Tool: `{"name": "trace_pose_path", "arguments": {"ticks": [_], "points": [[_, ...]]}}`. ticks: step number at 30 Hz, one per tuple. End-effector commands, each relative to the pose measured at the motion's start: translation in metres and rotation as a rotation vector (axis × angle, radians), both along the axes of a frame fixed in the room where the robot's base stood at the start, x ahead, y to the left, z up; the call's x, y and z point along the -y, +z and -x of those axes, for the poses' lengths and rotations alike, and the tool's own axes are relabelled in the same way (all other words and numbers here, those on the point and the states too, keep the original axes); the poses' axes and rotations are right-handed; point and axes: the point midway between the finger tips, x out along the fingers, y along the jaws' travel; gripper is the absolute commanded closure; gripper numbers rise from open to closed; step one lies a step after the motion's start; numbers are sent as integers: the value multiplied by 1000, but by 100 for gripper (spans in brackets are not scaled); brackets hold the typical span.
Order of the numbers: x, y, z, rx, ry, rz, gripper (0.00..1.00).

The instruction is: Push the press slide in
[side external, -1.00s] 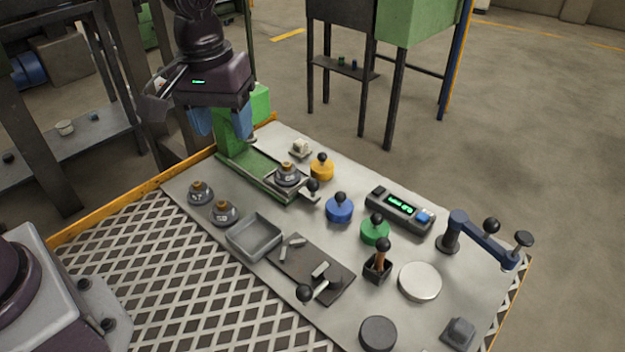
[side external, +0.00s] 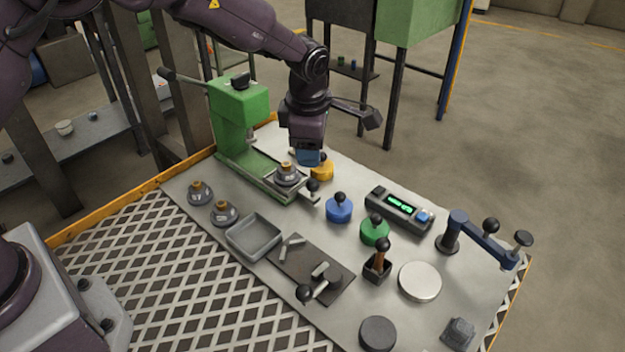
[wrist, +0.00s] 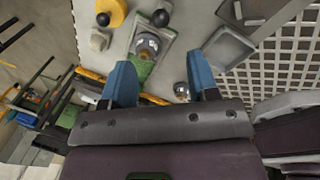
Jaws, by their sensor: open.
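The green press (side external: 238,108) stands at the table's back left. Its press slide (side external: 306,199) sticks out toward the table's middle, with a black ball knob (side external: 313,185) at its outer end. A grey die with a brass top (side external: 286,173) sits on the slide. In the wrist view, the slide's die (wrist: 147,46) and knob (wrist: 160,18) show beyond the fingers. My gripper (side external: 308,157) hangs just behind the slide in the side view, above it, pointing down. Its blue fingers (wrist: 163,82) are apart with nothing held between them.
A yellow knobbed disc (side external: 322,172) stands close to my gripper. A blue knobbed disc (side external: 339,209) stands right of the slide's end. Two more brass-topped pieces (side external: 198,193) and a grey tray (side external: 254,252) lie in front. A display box (side external: 400,209) is to the right.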

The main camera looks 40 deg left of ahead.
Motion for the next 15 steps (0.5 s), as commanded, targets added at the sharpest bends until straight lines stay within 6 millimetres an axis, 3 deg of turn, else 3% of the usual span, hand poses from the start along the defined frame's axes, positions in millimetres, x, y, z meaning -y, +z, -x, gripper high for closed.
{"name": "trace_pose_path", "arguments": {"ticks": [9, 15], "points": [[-8, -67, -10, -5, -1, -2, 46], [-11, -95, -15, -3, -3, -1, 46]]}}
